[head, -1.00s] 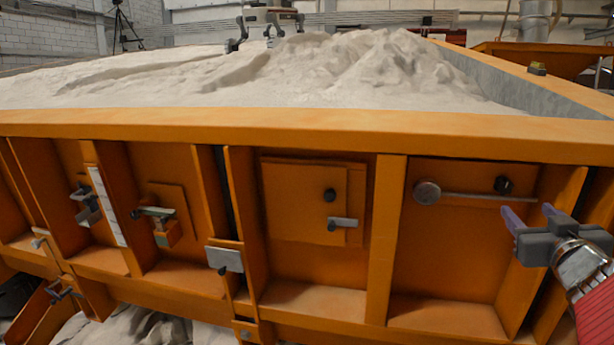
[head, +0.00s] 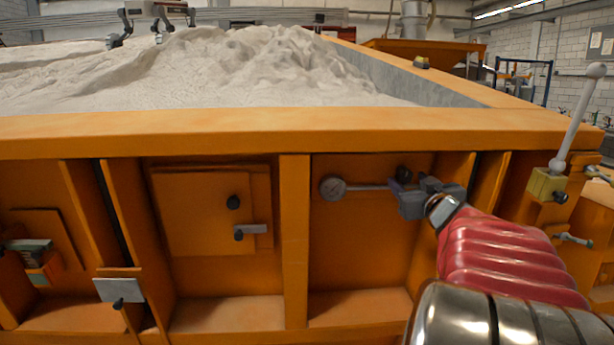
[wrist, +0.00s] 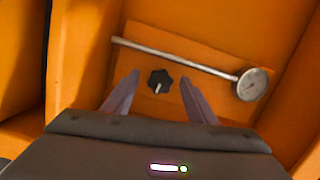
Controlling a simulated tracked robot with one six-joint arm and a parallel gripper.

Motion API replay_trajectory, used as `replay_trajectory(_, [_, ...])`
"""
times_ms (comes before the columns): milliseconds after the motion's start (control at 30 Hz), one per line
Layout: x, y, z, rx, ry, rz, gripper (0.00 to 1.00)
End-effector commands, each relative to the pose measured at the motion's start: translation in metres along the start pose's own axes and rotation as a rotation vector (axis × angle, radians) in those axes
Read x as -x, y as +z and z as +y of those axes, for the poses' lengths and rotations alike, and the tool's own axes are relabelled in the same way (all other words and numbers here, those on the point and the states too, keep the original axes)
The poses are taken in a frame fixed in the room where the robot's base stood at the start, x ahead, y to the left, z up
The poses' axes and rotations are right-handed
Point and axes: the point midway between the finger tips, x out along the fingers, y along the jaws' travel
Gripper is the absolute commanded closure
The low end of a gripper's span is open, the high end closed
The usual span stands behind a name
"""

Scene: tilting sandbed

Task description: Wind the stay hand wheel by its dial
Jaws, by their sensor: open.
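The stay hand wheel is a small black lobed knob (wrist: 159,81) with a pale mark on it, on an orange plate. In the head view the knob (head: 404,173) shows just behind my fingers. The dial is a round gauge (head: 332,188) at the left end of a thin rod; in the wrist view the dial (wrist: 252,84) is right of the knob. My gripper (head: 412,184) is in front of the panel. In the wrist view my open gripper (wrist: 160,92) has one purple finger on each side of the knob, with gaps; I cannot tell the depth between them.
The orange sandbed rim (head: 270,130) runs above the panel. An upright rib (head: 293,240) stands left of the dial's bay. To the right, a ball-topped lever (head: 577,115) rises from a yellow block. A plate with a black knob and grey latch (head: 250,231) is further left.

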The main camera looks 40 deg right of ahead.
Motion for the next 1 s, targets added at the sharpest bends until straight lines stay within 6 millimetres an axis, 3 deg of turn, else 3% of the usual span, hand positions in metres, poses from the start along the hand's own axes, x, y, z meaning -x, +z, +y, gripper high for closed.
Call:
replay_trajectory(433, [-0.0072, 0.0002, 0.0015, 0.0, -0.002, 0.0, 0.48])
replay_trajectory(1000, [-0.0074, 0.0, 0.0005, 0.0, -0.004, 0.001, 0.88])
